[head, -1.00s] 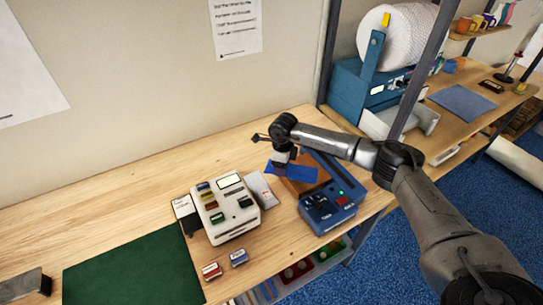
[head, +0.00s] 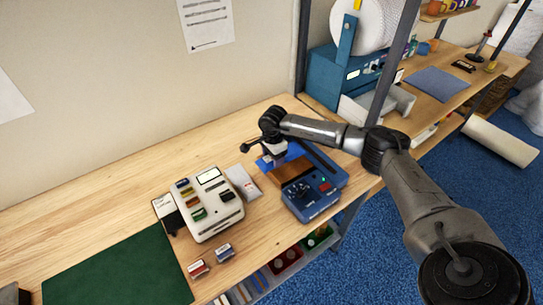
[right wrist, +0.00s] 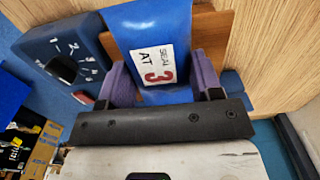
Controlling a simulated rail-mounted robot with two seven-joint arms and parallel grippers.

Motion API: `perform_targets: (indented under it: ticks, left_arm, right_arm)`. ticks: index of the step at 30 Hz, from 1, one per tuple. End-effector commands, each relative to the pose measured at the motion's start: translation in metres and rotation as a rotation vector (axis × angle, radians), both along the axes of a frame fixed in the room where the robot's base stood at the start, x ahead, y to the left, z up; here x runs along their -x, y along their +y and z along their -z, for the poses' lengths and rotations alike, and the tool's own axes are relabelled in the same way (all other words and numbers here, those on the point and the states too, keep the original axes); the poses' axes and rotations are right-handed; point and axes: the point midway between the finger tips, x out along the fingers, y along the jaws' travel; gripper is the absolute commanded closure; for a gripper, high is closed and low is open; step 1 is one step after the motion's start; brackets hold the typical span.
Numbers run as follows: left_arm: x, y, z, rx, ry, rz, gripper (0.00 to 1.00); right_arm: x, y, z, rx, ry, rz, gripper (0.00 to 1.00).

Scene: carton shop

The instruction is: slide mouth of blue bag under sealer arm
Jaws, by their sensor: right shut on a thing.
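The blue bag (right wrist: 150,22) carries a white label reading "SEAL AT 3" in the right wrist view. My right gripper (right wrist: 160,85) is shut on it, with a purple finger on each side. In the head view the bag (head: 263,163) shows around my right gripper (head: 274,153), at the far left side of the blue sealer (head: 311,205). The sealer has a dial, lights and a brown plate (head: 290,171). The dark blue sealer arm (head: 322,166) runs along its right side. My gripper hides part of the bag, and I cannot tell whether its mouth is under the arm.
A white device (head: 208,205) with a small screen stands left of the sealer, with a pale packet (head: 243,182) between them. A green mat (head: 120,268) and two small boxes (head: 224,252) lie nearer the front. The wooden table behind is clear. A shelf post rises at the right.

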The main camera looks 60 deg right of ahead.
Motion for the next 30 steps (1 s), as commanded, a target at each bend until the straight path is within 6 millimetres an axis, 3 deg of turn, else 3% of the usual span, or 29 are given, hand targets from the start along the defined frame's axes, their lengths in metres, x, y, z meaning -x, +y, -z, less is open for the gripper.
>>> perform_targets:
  ticks: [8, 21, 30]
  left_arm:
    - [0.0, -0.002, 0.021, 0.005, 0.0, -0.003, 0.11]
    - [0.0, 0.001, 0.031, -0.005, 0.0, 0.005, 0.11]
    - [0.0, 0.002, 0.039, -0.009, 0.0, 0.007, 0.11]
  right_arm:
    - [0.003, -0.008, 0.029, 0.0, -0.001, 0.001, 0.66]
    - [0.017, -0.046, 0.034, 0.0, 0.0, 0.004, 0.66]
    - [0.022, -0.061, 0.036, 0.001, -0.001, 0.002, 0.66]
